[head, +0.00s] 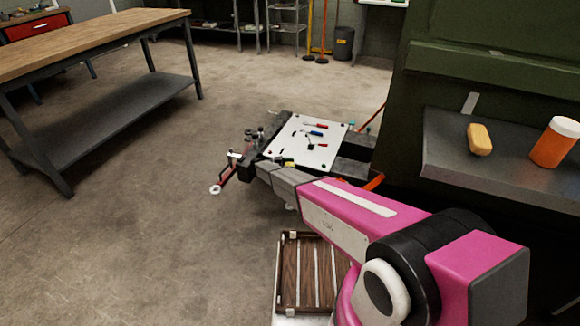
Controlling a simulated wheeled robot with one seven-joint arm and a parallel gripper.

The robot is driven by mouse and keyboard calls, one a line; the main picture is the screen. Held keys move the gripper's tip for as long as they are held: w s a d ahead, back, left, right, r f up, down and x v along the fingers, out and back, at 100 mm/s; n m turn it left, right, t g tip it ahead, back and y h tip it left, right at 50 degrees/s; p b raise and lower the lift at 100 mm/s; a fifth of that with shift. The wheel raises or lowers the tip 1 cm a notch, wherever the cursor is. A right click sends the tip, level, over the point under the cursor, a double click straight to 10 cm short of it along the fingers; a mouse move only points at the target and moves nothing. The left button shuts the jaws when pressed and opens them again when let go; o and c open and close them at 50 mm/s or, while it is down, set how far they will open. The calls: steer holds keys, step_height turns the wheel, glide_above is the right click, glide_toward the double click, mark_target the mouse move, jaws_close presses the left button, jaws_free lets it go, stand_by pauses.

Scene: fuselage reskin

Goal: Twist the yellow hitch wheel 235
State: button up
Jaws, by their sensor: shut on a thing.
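My pink and grey arm reaches from the lower right to the hitch end of a low cart (352,153). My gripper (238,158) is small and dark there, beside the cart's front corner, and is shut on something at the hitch. The yellow hitch wheel cannot be made out clearly; the wrist and dark fittings cover much of that spot. A small yellow patch (288,163) shows just behind the wrist, and I cannot tell what it belongs to. A red drawbar (226,177) with a white ring end (215,189) slants down to the left from the hitch.
A white board (320,152) with several tools lies on the cart. A slatted brown crate (296,270) is below my arm. A wooden-topped workbench (90,45) stands left. The left floor is clear.

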steer(key=shift+r, duration=0.15)
steer(key=o, duration=0.9)
steer(key=shift+d, duration=0.1)
steer(key=a, duration=1.1)
steer(key=shift+s, duration=0.35)
steer(key=shift+d, duration=0.1)
